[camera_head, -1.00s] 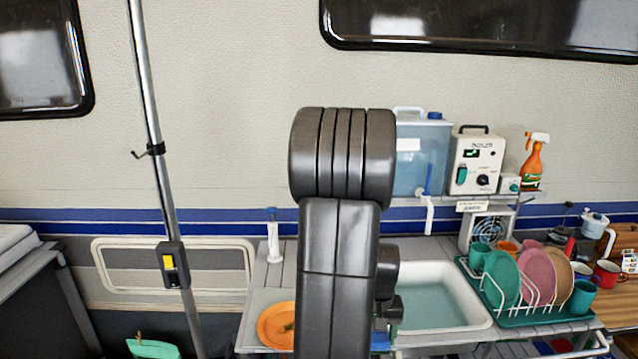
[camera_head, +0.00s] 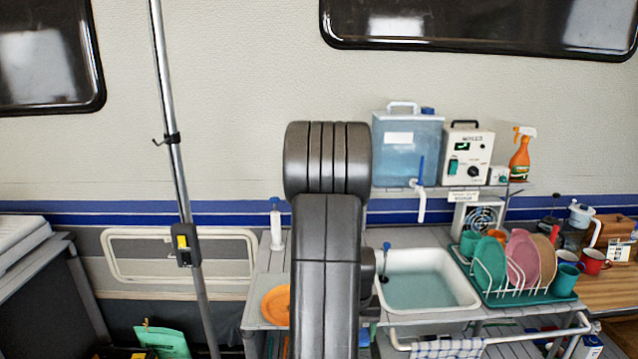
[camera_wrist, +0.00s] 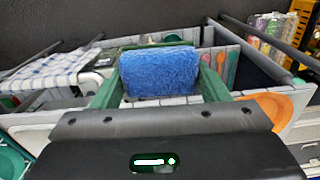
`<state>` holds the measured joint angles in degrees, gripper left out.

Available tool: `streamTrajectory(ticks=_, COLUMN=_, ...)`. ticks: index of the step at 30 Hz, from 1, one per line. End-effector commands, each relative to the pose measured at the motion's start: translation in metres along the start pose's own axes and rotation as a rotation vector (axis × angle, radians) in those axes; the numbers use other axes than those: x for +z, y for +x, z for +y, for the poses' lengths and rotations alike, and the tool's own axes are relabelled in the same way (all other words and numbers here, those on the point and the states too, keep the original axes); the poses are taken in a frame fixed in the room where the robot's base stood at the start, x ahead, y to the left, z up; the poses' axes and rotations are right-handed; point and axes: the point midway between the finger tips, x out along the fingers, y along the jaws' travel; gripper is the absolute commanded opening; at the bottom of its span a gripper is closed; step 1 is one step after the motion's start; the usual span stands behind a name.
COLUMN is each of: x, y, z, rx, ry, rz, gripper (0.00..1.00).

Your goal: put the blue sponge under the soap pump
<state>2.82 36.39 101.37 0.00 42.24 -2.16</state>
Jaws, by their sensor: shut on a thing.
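The blue sponge (camera_wrist: 160,71) is held between the two green fingers of my gripper (camera_wrist: 160,84) in the wrist view. The gripper is shut on it. In the head view my arm hides the gripper and the sponge. The soap pump (camera_head: 276,226) is a slim white bottle with a blue top. It stands upright at the back left of the counter, left of my arm and apart from it. Whether anything lies beneath its base cannot be made out.
An orange plate (camera_head: 276,305) lies on the counter in front of the pump. Right of my arm are the sink (camera_head: 455,300), a green dish rack (camera_head: 520,300) with plates, and a checked towel (camera_head: 447,348) on a front rail. A metal pole (camera_head: 176,160) stands at the left.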

Motion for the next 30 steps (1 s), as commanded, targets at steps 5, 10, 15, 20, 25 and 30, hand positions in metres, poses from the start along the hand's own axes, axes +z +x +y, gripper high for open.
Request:
streamTrajectory(ticks=5, x=-0.022, y=0.029, z=-0.030, rx=0.000, ry=-0.010, rz=-0.004, gripper=0.47)
streamTrajectory(ticks=10, x=-0.042, y=0.060, z=-0.064, rx=0.000, ry=-0.014, rz=-0.003, gripper=0.47)
streamTrajectory(ticks=15, x=-0.050, y=0.077, z=-0.083, rx=0.000, ry=-0.012, rz=-0.001, gripper=0.47)
streamTrajectory(ticks=20, x=-0.052, y=0.081, z=-0.087, rx=0.000, ry=-0.012, rz=0.000, gripper=0.47)
streamTrajectory(ticks=25, x=-0.052, y=0.081, z=-0.087, rx=0.000, ry=-0.011, rz=0.000, gripper=0.47)
streamTrajectory(ticks=30, x=-0.052, y=0.081, z=-0.086, rx=0.000, ry=-0.011, rz=0.000, gripper=0.47)
